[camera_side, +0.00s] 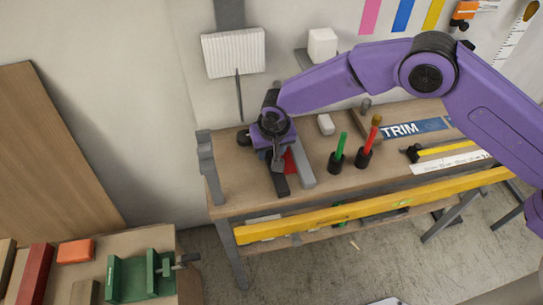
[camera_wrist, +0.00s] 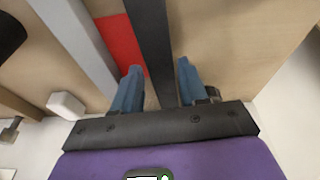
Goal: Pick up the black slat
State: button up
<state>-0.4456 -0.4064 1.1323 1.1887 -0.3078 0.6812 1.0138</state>
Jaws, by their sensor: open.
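The black slat (camera_wrist: 149,38) is a long dark bar lying on the workbench. In the wrist view it runs from the top edge down between the two blue fingers of my gripper (camera_wrist: 160,68). The fingers are apart, with a gap showing on each side of the slat. In the side view my gripper (camera_side: 277,158) points down over the slat, and the near end of the black slat (camera_side: 281,185) sticks out below it. The rest of the slat is hidden by the gripper there. I cannot tell the fingertips' height over the bench.
A grey slat (camera_side: 302,170) lies to the right of the black one, with a red piece (camera_wrist: 120,45) between them. Green-handled (camera_side: 338,150) and red-handled (camera_side: 369,145) tools stand farther right. A grey upright (camera_side: 208,165) stands at the bench's left end.

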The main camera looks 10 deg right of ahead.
aim_at(271, 155)
jog(key=c, duration=0.6)
jog(key=shift+c, duration=0.2)
jog(key=shift+r, duration=0.15)
jog(key=shift+w+v, duration=0.2)
jog(key=shift+v, duration=0.7)
jog(key=shift+w+v, duration=0.25)
jog(key=shift+v, duration=0.7)
jog(key=shift+w+v, duration=0.2)
jog(key=shift+v, duration=0.7)
